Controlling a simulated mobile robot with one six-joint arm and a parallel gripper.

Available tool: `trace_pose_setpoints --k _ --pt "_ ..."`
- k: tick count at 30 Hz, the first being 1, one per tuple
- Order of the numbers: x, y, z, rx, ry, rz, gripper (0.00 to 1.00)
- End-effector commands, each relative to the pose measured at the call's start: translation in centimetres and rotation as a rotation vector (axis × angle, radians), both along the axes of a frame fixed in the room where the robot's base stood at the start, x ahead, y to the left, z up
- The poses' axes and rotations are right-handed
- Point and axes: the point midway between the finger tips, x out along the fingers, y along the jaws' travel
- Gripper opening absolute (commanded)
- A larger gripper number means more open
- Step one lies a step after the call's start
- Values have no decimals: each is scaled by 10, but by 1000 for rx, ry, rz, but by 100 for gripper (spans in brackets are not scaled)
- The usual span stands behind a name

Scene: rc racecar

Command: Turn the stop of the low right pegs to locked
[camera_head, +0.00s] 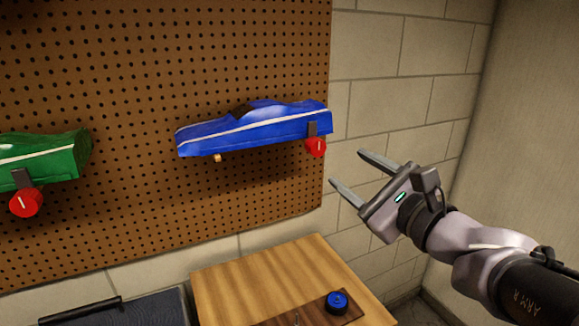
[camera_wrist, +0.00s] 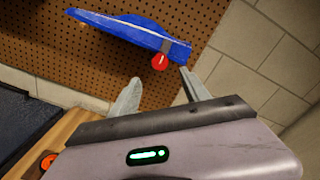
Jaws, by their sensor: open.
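A blue car body (camera_head: 255,127) with a white stripe rests on pegs on the brown pegboard; it also shows in the wrist view (camera_wrist: 130,32). Under its right end is a red round stop (camera_head: 316,147) with a white mark, below a dark bracket (camera_head: 312,129). In the wrist view the red stop (camera_wrist: 160,62) appears just beyond the fingertips, between them. A small wooden peg end (camera_head: 217,158) shows under the car's left part. My gripper (camera_head: 346,168) is open and empty, to the right of the stop and apart from it.
A green car body (camera_head: 45,157) with another red stop (camera_head: 26,202) hangs at the left. Below is a wooden bench top (camera_head: 255,275) with a blue knob (camera_head: 337,301) on a dark strip. A dark case (camera_head: 130,310) stands beside it. Block wall (camera_head: 395,95) lies right of the pegboard.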

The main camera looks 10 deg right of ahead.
Motion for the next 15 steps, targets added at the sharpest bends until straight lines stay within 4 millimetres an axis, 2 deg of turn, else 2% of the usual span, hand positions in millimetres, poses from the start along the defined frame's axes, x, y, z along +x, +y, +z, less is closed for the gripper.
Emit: trace_pose_setpoints --k 3,6,15 --pt "-26 -10 2 0 -1 -6 55" --pt "-39 -14 1 0 -1 -3 55" --pt "-46 -15 0 0 0 1 55"
